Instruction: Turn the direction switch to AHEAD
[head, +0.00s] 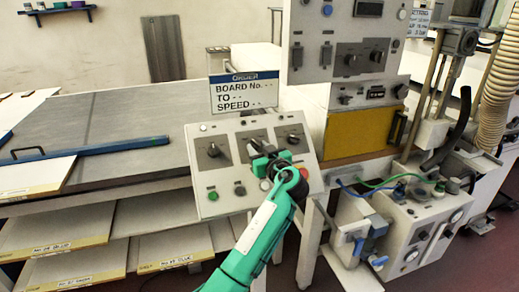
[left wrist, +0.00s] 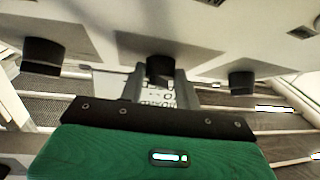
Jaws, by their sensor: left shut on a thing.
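A sloped grey control panel (head: 228,172) carries three dark rotary knobs on square plates: a left knob (head: 213,150), a middle one and a right knob (head: 293,139). My left gripper (head: 262,151), on the green arm, is at the middle knob and mostly hides it in the head view. In the left wrist view the middle knob (left wrist: 160,68) sits between the fingers of my left gripper (left wrist: 158,82), which is shut on it. The knobs' labels are too small to read, so I cannot tell the direction switch or its setting by lettering. My right gripper is out of view.
A green button (head: 212,195), a dark button (head: 239,189) and a red button (head: 303,173) lie along the panel's lower part, close to my arm. An order sign (head: 244,90) stands behind the panel. A taller control cabinet (head: 345,65) rises behind to the right.

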